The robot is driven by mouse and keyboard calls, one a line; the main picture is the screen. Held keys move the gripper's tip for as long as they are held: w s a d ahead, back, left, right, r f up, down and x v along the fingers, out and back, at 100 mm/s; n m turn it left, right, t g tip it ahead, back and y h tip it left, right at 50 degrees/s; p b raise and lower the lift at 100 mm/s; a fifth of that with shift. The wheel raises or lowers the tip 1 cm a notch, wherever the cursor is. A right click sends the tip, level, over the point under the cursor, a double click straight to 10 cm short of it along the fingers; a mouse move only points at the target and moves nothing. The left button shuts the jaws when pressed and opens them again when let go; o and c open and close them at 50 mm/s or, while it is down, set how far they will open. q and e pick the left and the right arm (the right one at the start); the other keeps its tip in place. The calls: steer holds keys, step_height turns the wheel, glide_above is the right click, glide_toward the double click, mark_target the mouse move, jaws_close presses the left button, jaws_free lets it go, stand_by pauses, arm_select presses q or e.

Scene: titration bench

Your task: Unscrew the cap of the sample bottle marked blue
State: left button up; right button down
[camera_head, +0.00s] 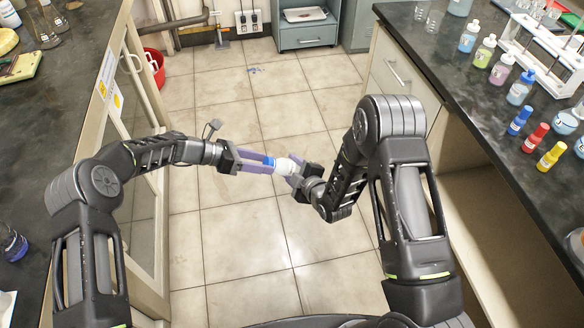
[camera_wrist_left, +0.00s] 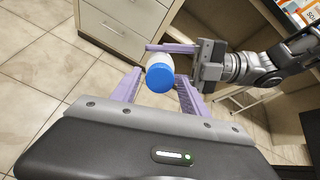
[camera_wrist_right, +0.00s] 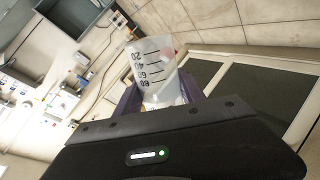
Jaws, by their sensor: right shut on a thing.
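The sample bottle (camera_head: 287,165) is white with a blue cap (camera_wrist_left: 160,78). It is held in the air between my two arms, over the open floor. My right gripper (camera_head: 293,178) is shut on the bottle's body, whose black graduation marks show in the right wrist view (camera_wrist_right: 153,68). My left gripper (camera_head: 268,163) faces the cap end. Its purple fingers are open, one on each side of the blue cap, with a gap visible in the left wrist view (camera_wrist_left: 160,92). The cap is on the bottle.
The right bench (camera_head: 450,75) carries several capped bottles, a white rack (camera_head: 545,55), and small blue (camera_head: 520,120), red (camera_head: 535,138) and yellow (camera_head: 551,156) bottles. The left bench (camera_head: 40,110) has glassware at its back. A red bucket (camera_head: 153,65) stands on the floor. The aisle between is clear.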

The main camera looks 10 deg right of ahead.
arm_select(q)
steer(key=m, duration=1.7)
